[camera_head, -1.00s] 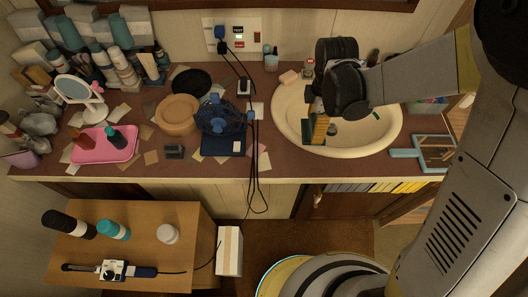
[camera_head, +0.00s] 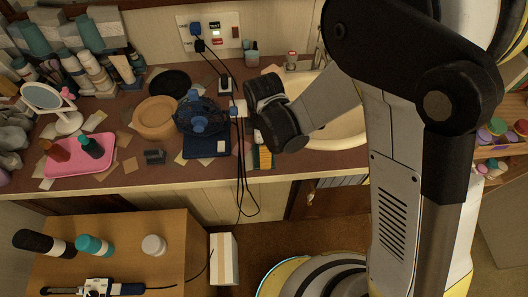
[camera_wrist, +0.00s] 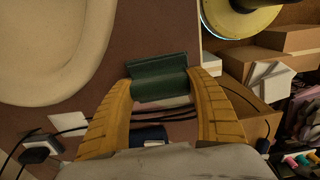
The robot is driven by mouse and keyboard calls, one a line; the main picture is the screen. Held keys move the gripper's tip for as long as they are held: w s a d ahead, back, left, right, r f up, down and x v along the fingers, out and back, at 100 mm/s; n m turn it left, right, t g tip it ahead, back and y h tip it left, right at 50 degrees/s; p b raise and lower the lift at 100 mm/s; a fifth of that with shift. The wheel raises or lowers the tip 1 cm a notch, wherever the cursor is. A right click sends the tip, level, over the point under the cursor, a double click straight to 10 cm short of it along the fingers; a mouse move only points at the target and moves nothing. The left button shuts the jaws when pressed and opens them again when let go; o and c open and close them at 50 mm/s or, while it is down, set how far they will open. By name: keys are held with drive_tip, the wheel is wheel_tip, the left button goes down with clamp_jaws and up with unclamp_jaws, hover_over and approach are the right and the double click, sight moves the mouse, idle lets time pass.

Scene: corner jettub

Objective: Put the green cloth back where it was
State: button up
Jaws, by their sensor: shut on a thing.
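The green cloth (camera_wrist: 158,78) is a dark green folded piece between the yellow fingertips of my gripper (camera_wrist: 162,92) in the wrist view. My gripper is shut on it. In the head view my gripper (camera_head: 262,158) is over the front part of the brown counter (camera_head: 140,180), between the fan and the sink. The cloth is mostly hidden there by the gripper and wrist. I cannot tell whether the cloth touches the counter.
The cream sink (camera_head: 345,128) is right of my gripper, partly behind my arm. A blue fan (camera_head: 200,118) stands left, with black cables (camera_head: 240,180) running down close to the gripper. A pink tray (camera_head: 75,158) lies further left. A wooden table (camera_head: 120,245) stands below the counter.

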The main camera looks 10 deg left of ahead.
drive_tip(key=shift+r, duration=0.1)
drive_tip(key=o, duration=0.7)
drive_tip(key=shift+f, duration=0.2)
drive_tip(key=o, duration=0.5)
drive_tip(key=shift+c, duration=0.2)
drive_tip(key=shift+r, duration=0.2)
